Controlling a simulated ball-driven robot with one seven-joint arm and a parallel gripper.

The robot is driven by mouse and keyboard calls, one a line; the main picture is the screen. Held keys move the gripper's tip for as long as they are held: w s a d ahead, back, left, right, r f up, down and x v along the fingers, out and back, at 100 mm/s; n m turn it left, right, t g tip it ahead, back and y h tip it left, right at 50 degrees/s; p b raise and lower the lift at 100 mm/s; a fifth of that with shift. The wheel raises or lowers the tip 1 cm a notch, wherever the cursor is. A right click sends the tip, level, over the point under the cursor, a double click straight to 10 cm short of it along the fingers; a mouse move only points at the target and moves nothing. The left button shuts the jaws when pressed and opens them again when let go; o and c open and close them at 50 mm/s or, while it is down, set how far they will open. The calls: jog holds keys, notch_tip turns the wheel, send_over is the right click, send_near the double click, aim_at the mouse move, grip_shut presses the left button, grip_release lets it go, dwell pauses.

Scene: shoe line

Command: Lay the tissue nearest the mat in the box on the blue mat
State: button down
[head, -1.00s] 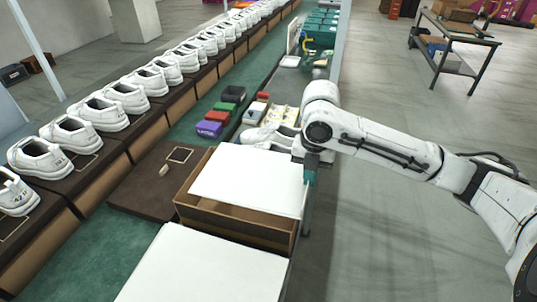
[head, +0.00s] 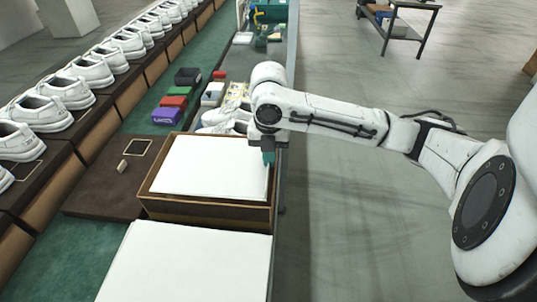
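A white tissue sheet (head: 211,165) lies flat within the rim of an open brown box (head: 205,213), covering most of its opening. I cannot tell whether it rests on the bottom or hangs just inside. My gripper (head: 268,157) points down at the sheet's right edge, by the box's right wall. Its teal fingers look close together, but whether they pinch the sheet is too small to tell. A second white sheet or stack (head: 185,265) lies in front of the box. No blue mat shows; what is under the box is hidden.
A brown board (head: 105,185) with a small tan piece (head: 123,165) lies left of the box. White shoes (head: 65,90) line the left. Behind the box are a purple box (head: 166,115), a red box (head: 174,101) and white shoes (head: 225,115).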

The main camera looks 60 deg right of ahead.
notch_tip(320, 180, down, 4)
jog(key=b, duration=0.3)
jog(key=shift+f, duration=0.15)
notch_tip(320, 180, down, 4)
jog(key=b, duration=0.3)
jog(key=shift+f, duration=0.2)
jog(key=shift+f+b, duration=0.85)
jog(key=shift+s+a+f+b, duration=0.2)
jog(key=shift+f+b, duration=0.2)
jog(key=shift+f, duration=0.3)
jog(key=c, duration=1.4)
grip_release()
jog(key=shift+o, duration=0.4)
jog(key=shift+r, duration=0.25)
jog(key=shift+o, duration=0.3)
jog(key=r, duration=0.6)
jog(key=r+p, duration=0.1)
jog(key=r, duration=0.5)
jog(key=shift+w+d+r+p, duration=0.1)
jog(key=shift+d+r+p, duration=0.1)
jog(key=shift+p, duration=0.1)
